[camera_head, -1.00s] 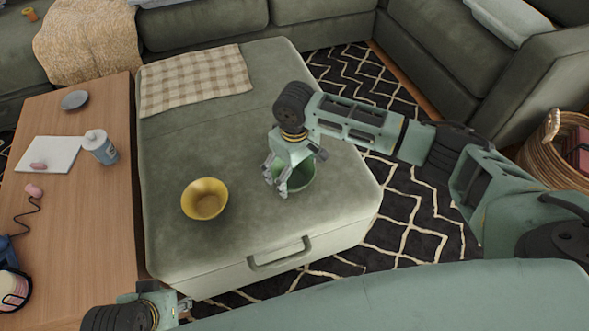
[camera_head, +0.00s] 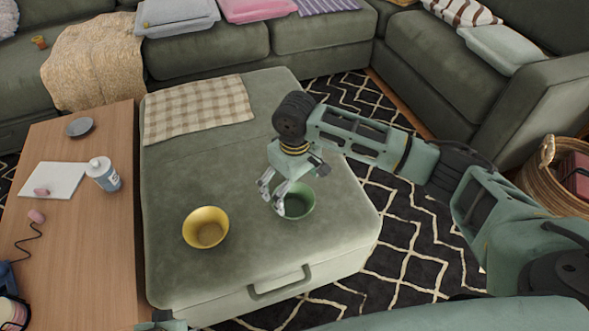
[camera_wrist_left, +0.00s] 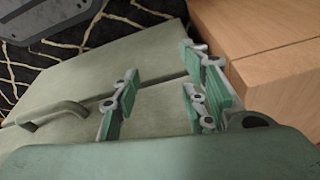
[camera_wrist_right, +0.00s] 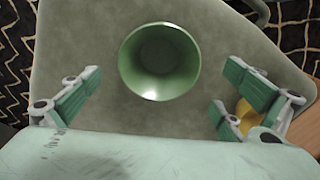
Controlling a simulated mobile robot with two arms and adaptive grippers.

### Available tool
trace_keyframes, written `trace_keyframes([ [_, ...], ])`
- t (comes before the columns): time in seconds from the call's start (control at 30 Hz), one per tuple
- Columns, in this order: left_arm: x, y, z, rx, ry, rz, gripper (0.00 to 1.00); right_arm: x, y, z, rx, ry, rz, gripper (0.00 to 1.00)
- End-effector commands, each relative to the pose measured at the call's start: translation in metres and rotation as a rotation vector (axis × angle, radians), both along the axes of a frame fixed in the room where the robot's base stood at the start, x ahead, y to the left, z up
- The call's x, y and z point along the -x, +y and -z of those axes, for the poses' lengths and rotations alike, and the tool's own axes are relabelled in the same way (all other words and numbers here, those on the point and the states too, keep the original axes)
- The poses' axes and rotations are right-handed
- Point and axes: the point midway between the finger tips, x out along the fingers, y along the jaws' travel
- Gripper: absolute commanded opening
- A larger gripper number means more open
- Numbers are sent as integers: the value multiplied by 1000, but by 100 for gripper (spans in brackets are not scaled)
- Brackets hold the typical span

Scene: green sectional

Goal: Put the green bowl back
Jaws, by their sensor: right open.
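The green bowl (camera_head: 302,201) stands upright on the green ottoman (camera_head: 200,275), right of a yellow bowl (camera_head: 206,228). My right gripper (camera_head: 271,198) is at the green bowl's left side in the head view, its fingers overlapping the bowl's left edge. In the right wrist view the green bowl (camera_wrist_right: 160,62) lies empty beyond the spread fingers, with nothing held between them. Contact with the rim cannot be told. My left gripper (camera_wrist_left: 160,98) is open and empty in the left wrist view, over the ottoman's handle side. It hardly shows in the head view.
A wooden table (camera_head: 85,240) at left holds a bottle (camera_head: 104,174), a white pad (camera_head: 50,181) and a grey dish (camera_head: 80,127). A checkered cloth (camera_head: 197,108) covers the ottoman's far left. A wicker basket (camera_head: 540,185) stands at right. The ottoman's middle is clear.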

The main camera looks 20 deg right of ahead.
Motion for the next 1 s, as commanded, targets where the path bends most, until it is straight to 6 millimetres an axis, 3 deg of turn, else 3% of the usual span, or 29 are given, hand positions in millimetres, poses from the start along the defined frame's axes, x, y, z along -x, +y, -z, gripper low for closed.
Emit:
trace_keyframes([
  [0.1, 2, 0, 22, -1, 16, 2, 40, -1, 0, -26, 0, -2, 0, 100],
  [0.4, 7, 0, 58, -3, 32, 5, 40, 0, 0, -59, 0, 0, -1, 100],
  [0.83, 8, 0, 63, -2, 34, 5, 40, 0, 1, -62, -2, 1, -2, 100],
  [1.0, 9, 0, 63, -3, 34, 6, 40, 17, 21, -42, -48, -9, -43, 100],
])
